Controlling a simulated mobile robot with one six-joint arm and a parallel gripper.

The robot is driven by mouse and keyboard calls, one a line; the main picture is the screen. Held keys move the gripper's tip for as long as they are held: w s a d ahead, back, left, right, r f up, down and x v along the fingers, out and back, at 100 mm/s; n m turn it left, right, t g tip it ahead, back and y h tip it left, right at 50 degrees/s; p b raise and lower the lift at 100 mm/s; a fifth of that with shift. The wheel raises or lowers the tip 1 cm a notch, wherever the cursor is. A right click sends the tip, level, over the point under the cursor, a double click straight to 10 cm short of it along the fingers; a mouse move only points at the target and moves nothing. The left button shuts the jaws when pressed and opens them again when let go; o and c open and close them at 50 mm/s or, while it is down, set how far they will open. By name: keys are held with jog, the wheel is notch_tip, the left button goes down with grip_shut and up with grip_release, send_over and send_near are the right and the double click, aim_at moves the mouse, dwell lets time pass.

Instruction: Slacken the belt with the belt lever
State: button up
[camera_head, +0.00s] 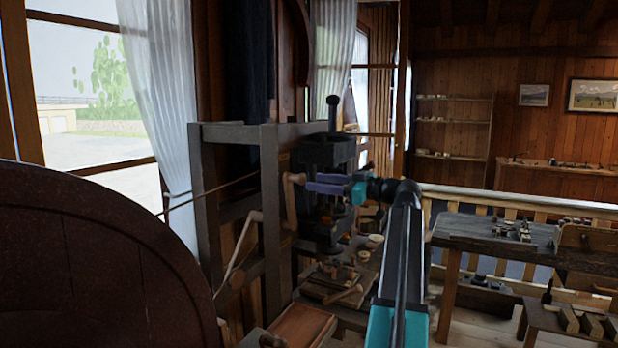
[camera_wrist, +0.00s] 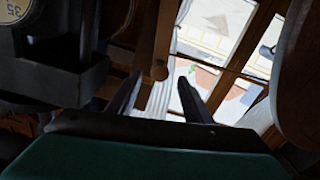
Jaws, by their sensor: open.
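A light wooden lever (camera_head: 290,203) with a knobbed top stands at the dark wooden frame, left of my fingertips in the head view. I take it for the belt lever. A thin belt (camera_head: 210,192) runs from behind the big dark wheel (camera_head: 90,265) up to the frame.
A dark machine (camera_head: 325,150) with an upright post stands right behind my fingers. The wooden frame (camera_head: 271,200) is close by. A bench below (camera_head: 345,272) holds tools and small parts. A worktable (camera_head: 485,238) stands at the right.

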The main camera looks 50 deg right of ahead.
aim_at(305, 180)
jog(key=shift+p+x, duration=0.65)
jog(key=shift+x, duration=1.7)
grip_shut()
